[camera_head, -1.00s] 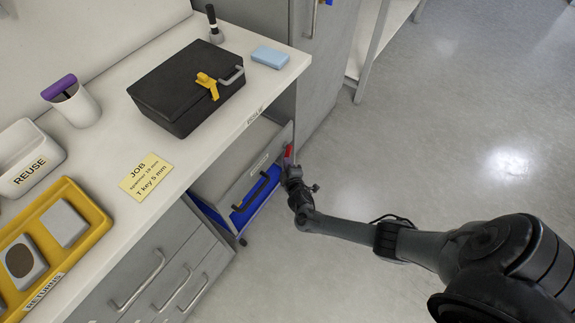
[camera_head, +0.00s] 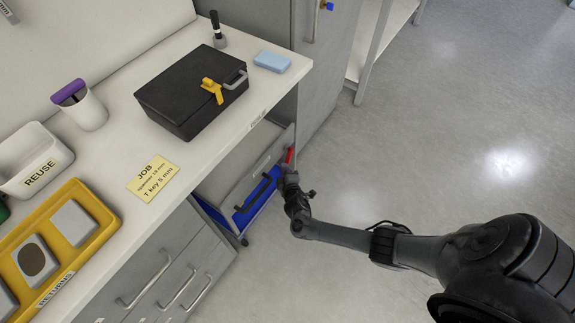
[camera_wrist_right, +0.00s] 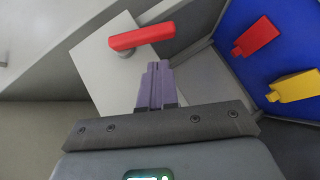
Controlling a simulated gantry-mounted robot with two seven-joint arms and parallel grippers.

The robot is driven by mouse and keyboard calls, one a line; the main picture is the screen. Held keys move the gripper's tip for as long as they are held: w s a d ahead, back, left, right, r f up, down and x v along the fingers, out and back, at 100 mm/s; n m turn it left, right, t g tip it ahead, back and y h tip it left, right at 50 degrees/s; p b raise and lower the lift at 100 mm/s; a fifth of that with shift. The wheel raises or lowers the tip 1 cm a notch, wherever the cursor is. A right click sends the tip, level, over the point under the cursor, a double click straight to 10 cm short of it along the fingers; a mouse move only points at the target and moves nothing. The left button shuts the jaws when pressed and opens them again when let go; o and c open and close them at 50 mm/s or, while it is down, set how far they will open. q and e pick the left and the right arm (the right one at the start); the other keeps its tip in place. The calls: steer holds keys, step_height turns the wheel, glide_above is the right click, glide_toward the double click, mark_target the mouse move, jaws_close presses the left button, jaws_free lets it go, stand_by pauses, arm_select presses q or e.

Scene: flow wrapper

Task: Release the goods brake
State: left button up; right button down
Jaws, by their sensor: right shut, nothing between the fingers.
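The red lever (camera_head: 290,155) sits on the right side of a grey and blue wheeled unit (camera_head: 245,212) under the bench. In the right wrist view the red lever (camera_wrist_right: 142,37) lies nearly level on a pale panel (camera_wrist_right: 98,62), above the fingertips. My right gripper (camera_head: 289,174) is beside the lever in the head view. In the wrist view its fingers (camera_wrist_right: 157,75) are shut and empty, close below the lever. Whether they touch it I cannot tell. My left gripper is not in view.
In the wrist view, red (camera_wrist_right: 256,37) and yellow (camera_wrist_right: 294,86) pieces sit on a blue surface at right. The bench (camera_head: 222,137) holds a black box (camera_head: 193,90) and trays. Open floor (camera_head: 440,150) lies to the right.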

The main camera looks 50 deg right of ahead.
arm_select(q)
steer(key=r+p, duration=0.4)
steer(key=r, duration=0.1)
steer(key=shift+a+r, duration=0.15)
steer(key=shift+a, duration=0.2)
arm_select(e)
steer(key=v, duration=1)
steer(key=shift+a, duration=0.45)
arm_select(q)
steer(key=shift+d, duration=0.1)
arm_select(e)
steer(key=shift+s+d+f, duration=0.1)
